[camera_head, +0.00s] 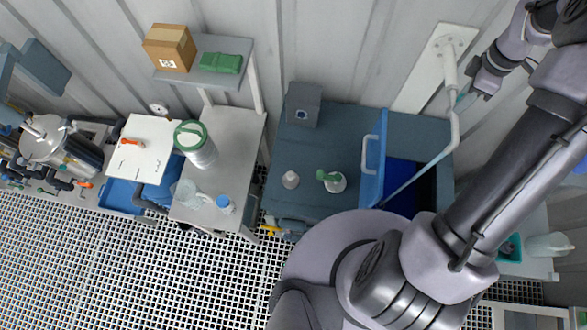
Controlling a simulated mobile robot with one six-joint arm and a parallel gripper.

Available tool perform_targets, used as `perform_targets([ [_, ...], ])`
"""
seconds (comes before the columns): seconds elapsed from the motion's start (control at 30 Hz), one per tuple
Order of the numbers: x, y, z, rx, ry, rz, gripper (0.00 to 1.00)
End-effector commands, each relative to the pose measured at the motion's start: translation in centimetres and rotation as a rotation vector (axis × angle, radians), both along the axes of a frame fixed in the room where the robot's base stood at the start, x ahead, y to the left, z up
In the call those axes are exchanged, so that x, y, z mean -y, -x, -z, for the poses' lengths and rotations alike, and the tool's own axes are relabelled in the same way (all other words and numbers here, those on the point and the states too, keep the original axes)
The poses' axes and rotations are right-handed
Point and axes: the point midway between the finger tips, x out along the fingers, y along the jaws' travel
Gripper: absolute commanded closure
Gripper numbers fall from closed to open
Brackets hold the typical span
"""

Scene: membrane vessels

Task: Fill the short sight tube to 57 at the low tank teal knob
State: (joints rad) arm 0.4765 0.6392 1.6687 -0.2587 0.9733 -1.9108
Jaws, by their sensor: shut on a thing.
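My gripper (480,86) is at the upper right, beside the pale pipe (450,75) on a white wall plate. A small teal piece (460,98), which looks like the teal knob, shows at its fingertips. The gripper looks shut on it, though the contact is small and partly hidden. I cannot make out the short sight tube, its level or its scale marks here. The low tank is not clearly identifiable either.
A dark bench (325,150) holds a grey box (304,104), a small clear vessel (290,180) and a green-topped flask (331,181). A white table (234,135) holds a green-lidded container (196,143). Gridded floor is clear at lower left.

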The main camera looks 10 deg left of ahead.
Motion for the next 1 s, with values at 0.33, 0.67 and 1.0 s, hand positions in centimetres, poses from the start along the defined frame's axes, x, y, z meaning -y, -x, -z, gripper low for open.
perform_targets([
  [0.33, 0.02, -0.02, 0.4, 0.001, 0.0, 0.576, 1.0],
  [0.67, 0.01, -0.03, 0.29, 0.001, 0.0, 1.091, 1.0],
  [1.0, 0.02, -0.03, 0.42, 0.001, 0.0, 1.652, 1.0],
])
